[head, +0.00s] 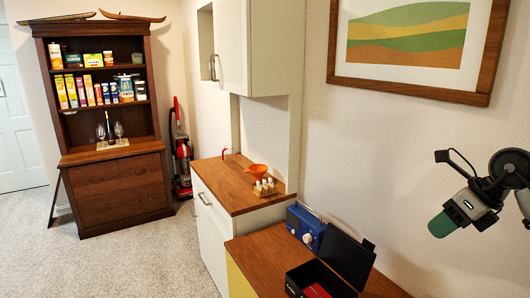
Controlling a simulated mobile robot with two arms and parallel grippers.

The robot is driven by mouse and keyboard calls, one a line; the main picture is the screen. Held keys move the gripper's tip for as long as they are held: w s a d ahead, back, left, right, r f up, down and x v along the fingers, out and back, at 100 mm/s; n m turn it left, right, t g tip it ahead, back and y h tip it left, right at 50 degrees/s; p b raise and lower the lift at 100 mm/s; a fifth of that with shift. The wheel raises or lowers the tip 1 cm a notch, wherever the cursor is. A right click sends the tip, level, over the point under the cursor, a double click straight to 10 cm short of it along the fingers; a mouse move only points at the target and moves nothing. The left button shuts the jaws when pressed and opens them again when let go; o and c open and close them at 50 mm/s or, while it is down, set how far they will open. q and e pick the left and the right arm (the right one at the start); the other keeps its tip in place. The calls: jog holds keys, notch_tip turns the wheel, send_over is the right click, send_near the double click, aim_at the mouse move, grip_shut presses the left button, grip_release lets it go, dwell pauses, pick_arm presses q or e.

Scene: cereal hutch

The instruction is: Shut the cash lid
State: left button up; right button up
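The black cash box (297,280) stands on the wooden counter at the bottom of the head view, partly cut off by the frame edge. Its black lid (348,261) is up, tilted back on the right side of the box. Something red shows inside. My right gripper (441,225) comes in from the right, above and to the right of the box and apart from it. Its green-tipped end points down and left. I cannot tell whether its fingers are apart. My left gripper is not in view.
A blue radio (306,227) stands close behind the cash box. A second counter (226,184) holds an orange funnel (257,171) and small bottles (264,187). A wooden hutch (116,190) and a red vacuum (181,150) stand farther back. Carpet is clear at left.

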jog(key=a+f+m+t+y, duration=0.1)
jog(key=a+m+t+y, duration=0.1)
jog(key=a+y, duration=0.6)
jog(key=a+f+m+t+y, duration=0.2)
jog(key=a+y, duration=0.3)
jog(key=a, duration=0.8)
jog(key=s+d+f+m+t+h, duration=0.45)
jog(key=f+m+h, duration=0.5)
jog(key=m, duration=0.65)
jog(key=s+d+f+m+t+h, duration=0.4)
jog(key=f+m+h, duration=0.5)
jog(key=m, duration=0.7)
jog(key=s+a+f+m+g, duration=0.1)
jog(key=s+f+m+g, duration=0.1)
jog(key=s+f+g, duration=0.6)
jog(key=s+a+f+m+g, duration=0.2)
jog(key=s+g, duration=0.3)
jog(key=s, duration=0.7)
notch_tip(320, 180, down, 24)
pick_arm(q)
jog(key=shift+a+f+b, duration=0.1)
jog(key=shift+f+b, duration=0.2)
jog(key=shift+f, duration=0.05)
pick_arm(e)
jog(key=s+d+f+g, duration=0.2)
jog(key=s+d+f, duration=0.1)
jog(key=s+f, duration=1.4)
jog(key=shift+d+f, duration=0.2)
jog(key=shift+f, duration=0.5)
